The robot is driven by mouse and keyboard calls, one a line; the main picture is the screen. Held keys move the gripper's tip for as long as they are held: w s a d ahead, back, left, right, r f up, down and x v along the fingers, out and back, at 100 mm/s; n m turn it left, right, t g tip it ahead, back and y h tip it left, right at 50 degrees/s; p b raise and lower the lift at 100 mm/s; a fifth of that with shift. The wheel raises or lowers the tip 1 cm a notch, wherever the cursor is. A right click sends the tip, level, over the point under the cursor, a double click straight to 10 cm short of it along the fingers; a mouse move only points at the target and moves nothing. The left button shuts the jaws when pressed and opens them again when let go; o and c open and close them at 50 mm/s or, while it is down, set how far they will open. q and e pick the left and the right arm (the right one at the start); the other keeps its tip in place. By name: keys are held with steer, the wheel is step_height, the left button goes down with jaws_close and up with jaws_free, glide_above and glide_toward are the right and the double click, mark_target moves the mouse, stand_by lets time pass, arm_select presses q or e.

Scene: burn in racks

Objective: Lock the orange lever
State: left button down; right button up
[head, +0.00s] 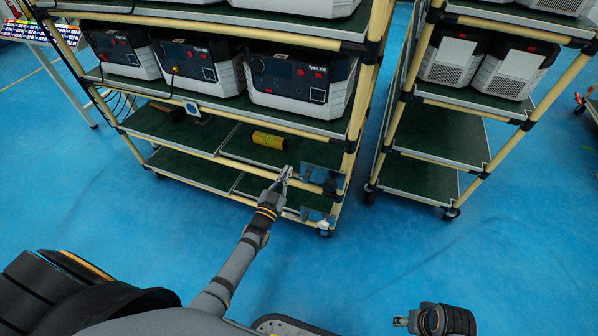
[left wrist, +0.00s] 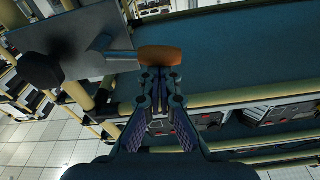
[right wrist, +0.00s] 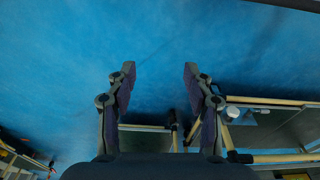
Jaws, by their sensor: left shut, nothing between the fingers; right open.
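The orange lever (left wrist: 160,55) shows in the left wrist view as a short orange-brown grip on a grey bar. The bar runs left in front of a grey metal plate (left wrist: 85,45) with a black round part. My left gripper (left wrist: 160,78) is shut and empty, with its fingertips right at the grip's near side; I cannot tell if they touch. In the head view my left gripper (head: 284,176) is at the rack's lower front right, beside a metal plate (head: 322,180); the lever is too small to make out there. My right gripper (right wrist: 157,75) is open and empty, away from the racks.
A rack of yellow tubes (head: 355,110) holds several grey-and-black units (head: 300,82). A yellow box (head: 268,140) lies on a lower green shelf. A second rack (head: 435,135) stands to the right. Blue floor in front is clear.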

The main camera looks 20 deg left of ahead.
arm_select(q)
steer(key=shift+a+f+n, duration=0.25)
steer(key=shift+f+n, duration=0.25)
steer(key=shift+f, duration=0.2)
arm_select(e)
steer(key=shift+s+a+r, duration=0.1)
steer(key=shift+s+r, duration=0.1)
steer(key=shift+r, duration=0.3)
steer(key=shift+s+a+r, duration=0.1)
steer(key=shift+s+r, duration=0.1)
steer(key=shift+r, duration=0.25)
steer(key=shift+w, duration=0.1)
arm_select(q)
step_height(320, 180, up, 5)
steer(key=p, duration=0.3)
steer(key=s+f+p, duration=0.1)
steer(key=s+f, duration=0.1)
steer(key=s, duration=0.7)
steer(key=shift+a+f, duration=0.15)
steer(key=shift+f, duration=0.05)
arm_select(e)
steer(key=s+d+f, duration=0.1)
steer(key=d+f, duration=0.1)
steer(key=f, duration=0.5)
steer(key=s+d+f, duration=0.1)
steer(key=d+f, duration=0.1)
steer(key=f, duration=0.5)
steer(key=shift+s+h, duration=0.3)
arm_select(q)
steer(key=shift+s, duration=0.1)
